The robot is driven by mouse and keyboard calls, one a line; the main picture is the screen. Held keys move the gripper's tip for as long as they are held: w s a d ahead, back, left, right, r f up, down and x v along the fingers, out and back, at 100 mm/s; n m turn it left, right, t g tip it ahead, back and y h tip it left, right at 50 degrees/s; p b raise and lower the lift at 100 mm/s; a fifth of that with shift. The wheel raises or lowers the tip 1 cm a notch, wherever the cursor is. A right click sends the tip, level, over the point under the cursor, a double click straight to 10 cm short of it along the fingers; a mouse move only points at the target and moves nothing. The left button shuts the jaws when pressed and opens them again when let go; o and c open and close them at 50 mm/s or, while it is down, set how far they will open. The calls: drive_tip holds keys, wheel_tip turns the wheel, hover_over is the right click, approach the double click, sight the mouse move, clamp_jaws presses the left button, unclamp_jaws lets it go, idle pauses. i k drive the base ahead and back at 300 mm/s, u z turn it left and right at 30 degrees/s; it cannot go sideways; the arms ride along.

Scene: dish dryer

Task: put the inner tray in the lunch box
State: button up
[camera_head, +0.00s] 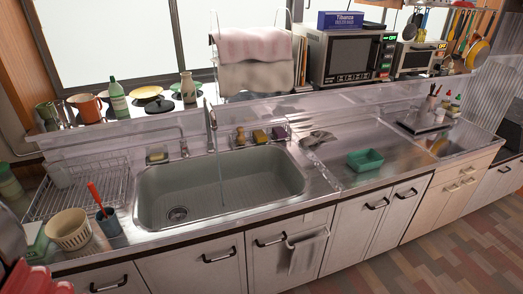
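A green rectangular open container (365,160) lies on the steel counter to the right of the sink. It looks like the lunch box or its tray; I cannot tell which, or whether a smaller tray sits inside it. No second matching piece is clearly visible. My gripper is not in view.
The sink (220,185) is left of the container, with a faucet (211,125) at its back. A wire dish rack (100,180) and a cream basket (70,230) stand at left. Counter around the container is mostly clear.

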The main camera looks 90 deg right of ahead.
sight(364, 163)
drive_tip(key=z, duration=0.1)
drive_tip(key=k, duration=2.6)
drive_tip(key=z, duration=1.3)
